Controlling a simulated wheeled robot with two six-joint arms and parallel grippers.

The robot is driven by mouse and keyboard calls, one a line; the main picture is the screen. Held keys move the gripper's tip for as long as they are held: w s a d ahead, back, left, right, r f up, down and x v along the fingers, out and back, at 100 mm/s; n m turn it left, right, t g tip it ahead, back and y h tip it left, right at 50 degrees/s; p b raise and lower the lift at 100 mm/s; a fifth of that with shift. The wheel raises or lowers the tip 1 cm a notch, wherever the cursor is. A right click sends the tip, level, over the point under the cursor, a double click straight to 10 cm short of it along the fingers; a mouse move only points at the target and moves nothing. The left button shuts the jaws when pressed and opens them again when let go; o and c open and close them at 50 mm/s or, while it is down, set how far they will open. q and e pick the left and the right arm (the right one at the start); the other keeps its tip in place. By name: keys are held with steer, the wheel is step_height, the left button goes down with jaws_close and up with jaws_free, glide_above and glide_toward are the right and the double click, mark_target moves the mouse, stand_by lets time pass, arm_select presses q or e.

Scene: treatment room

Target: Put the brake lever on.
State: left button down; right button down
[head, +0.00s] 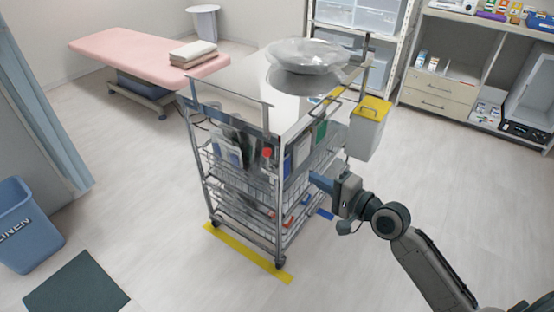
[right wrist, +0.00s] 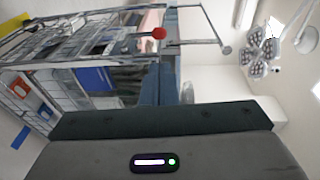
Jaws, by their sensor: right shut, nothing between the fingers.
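A metal trolley (head: 240,84) with wire baskets stands in the middle of the head view. A red knob (head: 267,153) shows by its near corner post. What seems the same red ball (right wrist: 159,33) shows beyond my fingers in the right wrist view, by a thin bar; I cannot tell surely that it is the brake lever, nor its position. My right gripper (head: 315,177) is shut and empty at the trolley's right side, apparently apart from the knob. Its fingers (right wrist: 162,80) point toward the trolley in the right wrist view. My left gripper is out of view.
A yellow-lidded bin (head: 366,132) hangs on the trolley's right side above my gripper. A wrapped basin (head: 306,55) sits on top. Yellow tape (head: 246,253) lies along the trolley's near wheels. A blue linen bin (head: 26,225) stands at left. The floor in front is clear.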

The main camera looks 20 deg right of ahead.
mark_target(270, 154)
steer(key=x, duration=1.4)
steer(key=shift+r, duration=0.1)
